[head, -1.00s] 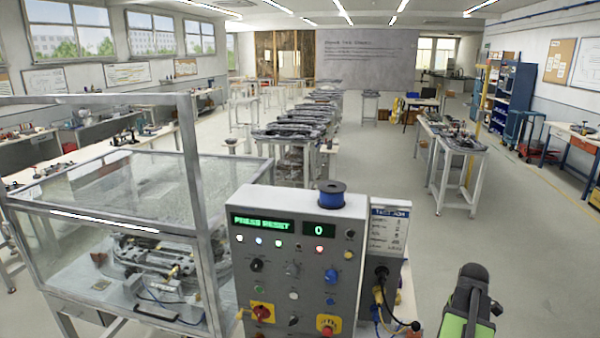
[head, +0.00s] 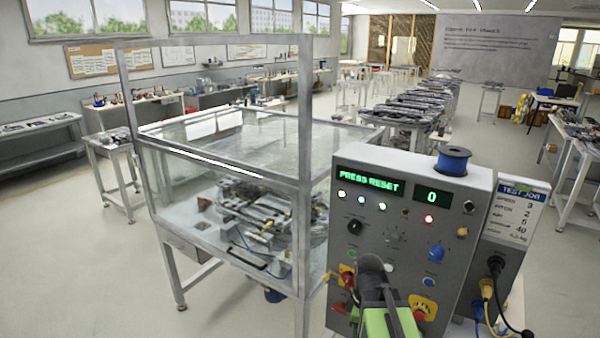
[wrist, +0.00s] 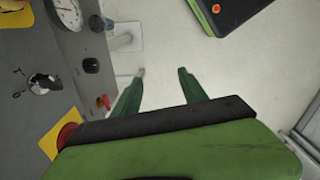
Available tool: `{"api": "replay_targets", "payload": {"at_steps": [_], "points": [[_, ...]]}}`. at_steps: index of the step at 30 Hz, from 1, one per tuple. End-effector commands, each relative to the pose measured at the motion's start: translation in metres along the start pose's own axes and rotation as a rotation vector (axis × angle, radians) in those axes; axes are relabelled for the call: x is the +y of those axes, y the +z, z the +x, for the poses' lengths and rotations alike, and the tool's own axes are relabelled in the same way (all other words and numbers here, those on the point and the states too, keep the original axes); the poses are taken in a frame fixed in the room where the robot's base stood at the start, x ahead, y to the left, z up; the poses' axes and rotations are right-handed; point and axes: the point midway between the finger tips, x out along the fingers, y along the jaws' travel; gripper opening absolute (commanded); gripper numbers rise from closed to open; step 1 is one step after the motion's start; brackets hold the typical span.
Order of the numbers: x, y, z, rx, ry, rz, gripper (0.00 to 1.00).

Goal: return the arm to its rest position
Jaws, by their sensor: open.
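My arm, black and green, shows at the bottom of the head view (head: 376,295), in front of the lower part of the grey control panel (head: 408,225). Its fingers cannot be made out there. In the wrist view my gripper (wrist: 160,77) is open. Its two green fingers stand apart with nothing between them, over pale floor. The panel face (wrist: 35,75) is on the left of the wrist view, beside the gripper, with a gauge, a dark knob and a red button on a yellow plate. The display reads PRESS RESET and 0.
A clear-walled enclosure (head: 212,150) with machine parts stands left of the panel. A blue spool (head: 453,160) sits on top of the panel. A yellow plug and cables (head: 487,290) hang at its right. Open floor (head: 90,265) lies at the lower left.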

Motion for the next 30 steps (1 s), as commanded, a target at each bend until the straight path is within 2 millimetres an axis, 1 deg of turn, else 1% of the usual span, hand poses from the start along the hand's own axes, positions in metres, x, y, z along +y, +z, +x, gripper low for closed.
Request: {"api": "replay_targets", "payload": {"at_steps": [1, 3, 5, 6, 9, 12, 16, 30], "points": [[-0.016, -0.019, 0.010, -0.001, 0.000, 0.099, 0.50], [-0.028, -0.032, 0.011, -0.001, 0.000, 0.289, 0.50], [-0.031, -0.030, 0.009, -0.001, 0.001, 0.473, 0.50], [-0.033, -0.029, 0.008, -0.001, 0.000, 0.593, 0.50], [-0.034, -0.027, 0.008, -0.001, 0.000, 0.847, 0.50], [-0.034, -0.027, 0.008, -0.001, 0.000, 1.020, 0.50], [-0.031, -0.022, 0.008, -0.001, 0.000, 1.113, 0.50], [-0.031, -0.023, 0.008, -0.001, 0.000, 1.116, 0.50]]}}
